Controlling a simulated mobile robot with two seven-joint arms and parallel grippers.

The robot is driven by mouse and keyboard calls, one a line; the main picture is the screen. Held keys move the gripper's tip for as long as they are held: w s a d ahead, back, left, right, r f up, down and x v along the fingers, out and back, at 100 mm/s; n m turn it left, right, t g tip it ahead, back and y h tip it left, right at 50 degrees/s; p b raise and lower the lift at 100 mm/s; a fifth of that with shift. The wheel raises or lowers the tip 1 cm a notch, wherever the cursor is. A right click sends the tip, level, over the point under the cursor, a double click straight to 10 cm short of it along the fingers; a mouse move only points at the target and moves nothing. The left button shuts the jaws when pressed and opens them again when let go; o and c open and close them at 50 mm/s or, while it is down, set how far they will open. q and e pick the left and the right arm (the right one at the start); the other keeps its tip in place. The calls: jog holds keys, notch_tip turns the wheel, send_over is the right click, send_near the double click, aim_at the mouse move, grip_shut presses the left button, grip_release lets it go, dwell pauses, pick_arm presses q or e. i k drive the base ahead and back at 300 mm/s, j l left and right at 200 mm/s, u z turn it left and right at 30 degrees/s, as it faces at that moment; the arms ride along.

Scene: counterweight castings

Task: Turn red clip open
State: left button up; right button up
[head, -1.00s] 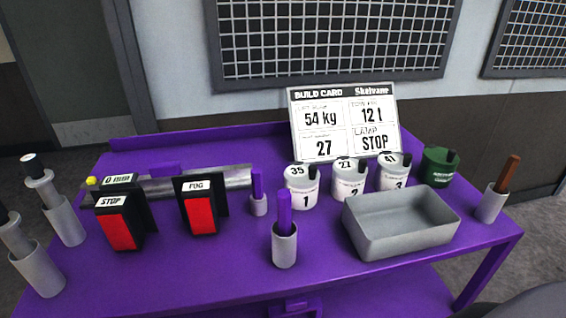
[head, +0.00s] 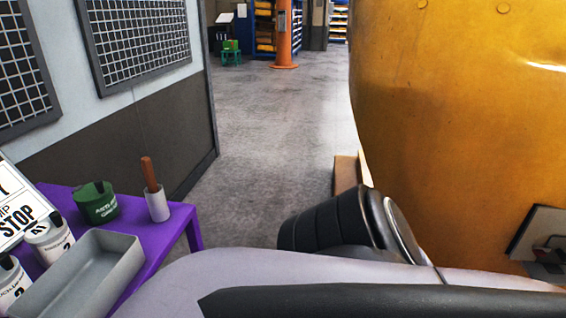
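No red clip can be made out in the head view now. A large yellow casting (head: 460,130) fills the right side. A dark plate with a small metal fitting (head: 545,245) sits low at its right edge, partly cut off by the frame; I cannot tell what the fitting is. Part of my own arm crosses the bottom of the view, in front of the casting's lower part. Neither gripper's fingers show.
Clear grey floor (head: 255,130) runs back to an orange post (head: 285,35) and shelving.

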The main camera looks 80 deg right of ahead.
aim_at(538, 252)
jog(key=z, duration=4.35)
jog(key=i+l+u, duration=0.1)
jog(key=i+l, duration=0.2)
jog(key=i+l+u, duration=0.1)
jog(key=i+l, duration=0.15)
jog(key=i+l+u, duration=0.1)
jog(key=i+l, duration=0.2)
jog(key=l, duration=0.15)
jog(key=i+l+u, duration=0.25)
jog(key=i+l, duration=0.25)
jog(key=l, duration=0.25)
jog(key=i+l+u, duration=0.1)
jog(key=l, duration=0.35)
jog(key=i+l+u, duration=0.1)
jog(key=i+l, duration=0.2)
jog(key=l, duration=0.15)
